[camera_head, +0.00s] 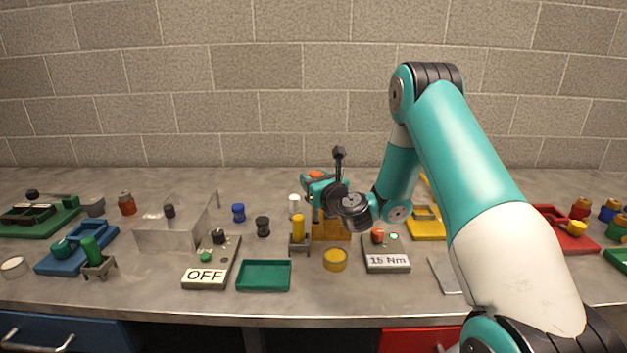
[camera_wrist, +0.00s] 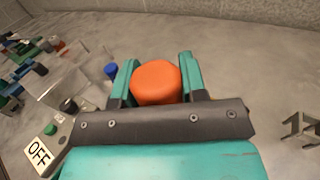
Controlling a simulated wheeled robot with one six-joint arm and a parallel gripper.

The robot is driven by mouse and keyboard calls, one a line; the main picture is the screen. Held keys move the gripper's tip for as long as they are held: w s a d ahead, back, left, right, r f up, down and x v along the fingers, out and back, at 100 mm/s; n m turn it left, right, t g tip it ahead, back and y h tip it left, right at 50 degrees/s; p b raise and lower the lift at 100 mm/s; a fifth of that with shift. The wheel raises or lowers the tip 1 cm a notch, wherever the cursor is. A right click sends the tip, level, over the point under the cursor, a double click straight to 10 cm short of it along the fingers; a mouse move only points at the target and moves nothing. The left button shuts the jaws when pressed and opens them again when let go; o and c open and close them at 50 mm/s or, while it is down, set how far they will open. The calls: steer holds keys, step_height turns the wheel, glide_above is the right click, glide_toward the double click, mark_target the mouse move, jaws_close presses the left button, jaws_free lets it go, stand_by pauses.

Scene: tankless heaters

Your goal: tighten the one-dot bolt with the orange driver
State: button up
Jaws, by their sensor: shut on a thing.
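My gripper (camera_head: 314,183) is above the middle of the bench, with its teal fingers around the orange driver (camera_head: 316,174). In the wrist view the driver's rounded orange end (camera_wrist: 156,83) sits between the two fingers of my gripper (camera_wrist: 158,76), which are shut on it. The driver's lower part and tip are hidden. A yellow-brown block (camera_head: 332,231) shows below the gripper, partly covered by it. I cannot make out the one-dot bolt or any dot marks in either view.
A box reading "15 Nm" (camera_head: 387,257) with a red knob stands right of the block. A box reading "OFF" (camera_head: 206,275), a green tray (camera_head: 264,288) and a yellow driver in a stand (camera_head: 298,228) are left. A clear cover (camera_head: 165,236) stands further left. A brick wall is behind.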

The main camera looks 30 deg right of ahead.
steer(key=shift+r+p, duration=3.6)
